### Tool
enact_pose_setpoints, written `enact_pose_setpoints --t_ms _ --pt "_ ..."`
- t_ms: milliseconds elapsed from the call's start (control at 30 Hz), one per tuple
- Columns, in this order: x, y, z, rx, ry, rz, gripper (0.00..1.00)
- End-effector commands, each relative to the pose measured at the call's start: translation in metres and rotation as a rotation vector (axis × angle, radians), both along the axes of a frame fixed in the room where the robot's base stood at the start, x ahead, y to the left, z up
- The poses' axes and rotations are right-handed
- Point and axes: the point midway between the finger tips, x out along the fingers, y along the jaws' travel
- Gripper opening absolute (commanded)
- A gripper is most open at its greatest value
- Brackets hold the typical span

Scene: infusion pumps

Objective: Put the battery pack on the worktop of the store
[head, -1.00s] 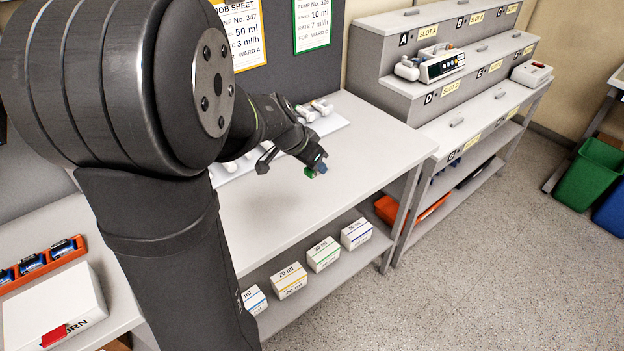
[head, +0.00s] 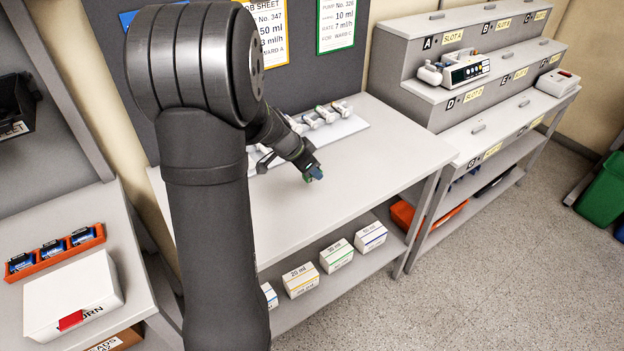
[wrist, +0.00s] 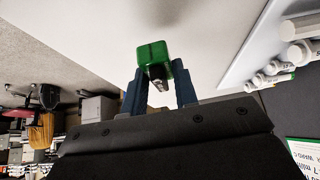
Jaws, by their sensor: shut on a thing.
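My gripper (wrist: 160,88) is shut on a green block-shaped pack (wrist: 153,55) with a dark metallic tip, which I take to be the battery pack. In the head view my gripper (head: 312,172) is above the middle worktop (head: 370,170), apart from other things. The pack is hardly visible there. I cannot tell from the pictures which worktop is the store's.
A white box (head: 75,290) with a red tag stands in front of the rack. A white tray (head: 352,127) with syringes lies at the back of the middle worktop. The stepped shelf (head: 480,100) with a pump (head: 466,70) stands at the right. The middle worktop's front is clear.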

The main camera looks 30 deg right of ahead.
Motion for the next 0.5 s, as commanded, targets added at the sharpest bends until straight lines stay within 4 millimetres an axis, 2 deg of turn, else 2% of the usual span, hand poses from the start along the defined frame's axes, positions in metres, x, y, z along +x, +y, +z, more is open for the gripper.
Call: enact_pose_setpoints --t_ms 300,500 --pt "-0.001 0.0 -0.039 0.002 0.003 0.001 0.02" --pt "0.0 0.0 -0.039 0.001 0.001 0.001 0.02"
